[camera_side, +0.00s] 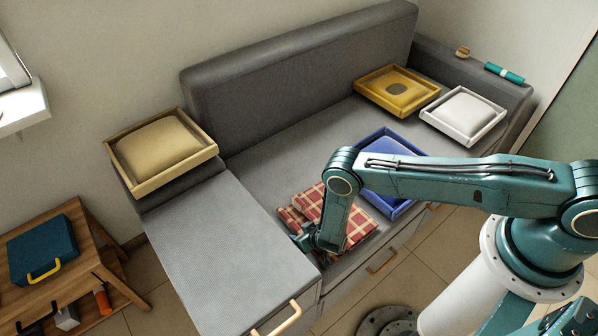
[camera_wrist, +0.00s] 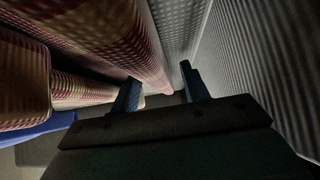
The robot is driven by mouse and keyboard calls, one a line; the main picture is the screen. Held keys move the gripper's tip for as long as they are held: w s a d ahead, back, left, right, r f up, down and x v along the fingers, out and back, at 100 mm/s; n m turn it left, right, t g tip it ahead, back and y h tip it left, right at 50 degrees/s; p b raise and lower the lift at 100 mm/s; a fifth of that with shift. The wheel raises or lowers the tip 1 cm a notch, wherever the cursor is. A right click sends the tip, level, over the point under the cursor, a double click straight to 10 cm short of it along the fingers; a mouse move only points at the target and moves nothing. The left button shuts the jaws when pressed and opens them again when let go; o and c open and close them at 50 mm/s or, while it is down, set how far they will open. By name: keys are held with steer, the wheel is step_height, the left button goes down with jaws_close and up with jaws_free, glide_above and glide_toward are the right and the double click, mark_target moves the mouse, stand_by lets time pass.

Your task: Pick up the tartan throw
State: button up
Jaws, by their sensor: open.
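The tartan throw (camera_side: 313,206) is a folded red and cream plaid cloth on the grey sofa seat, partly hidden by my arm. It fills the upper left of the wrist view (camera_wrist: 104,32) as thick rounded folds. My gripper (camera_side: 299,239) is low at the left side of the throw, close to the grey raised section. In the wrist view my gripper (camera_wrist: 160,88) is open, with its left finger against or very near the throw's edge and its right finger beside grey fabric. I cannot tell whether any fold lies between the fingers.
The grey raised section (camera_side: 215,230) stands close on the gripper's left. A blue tray (camera_side: 401,210) lies right of the throw, partly behind my arm. Yellow (camera_side: 362,99) and white (camera_side: 428,113) trays sit farther back right. A cream-cushioned tray (camera_side: 205,155) is at the left.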

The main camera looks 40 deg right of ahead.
stand_by(0.4)
jaws_close()
steer(key=shift+r, duration=0.15)
step_height(320, 180, up, 20)
stand_by(1.1)
stand_by(0.5)
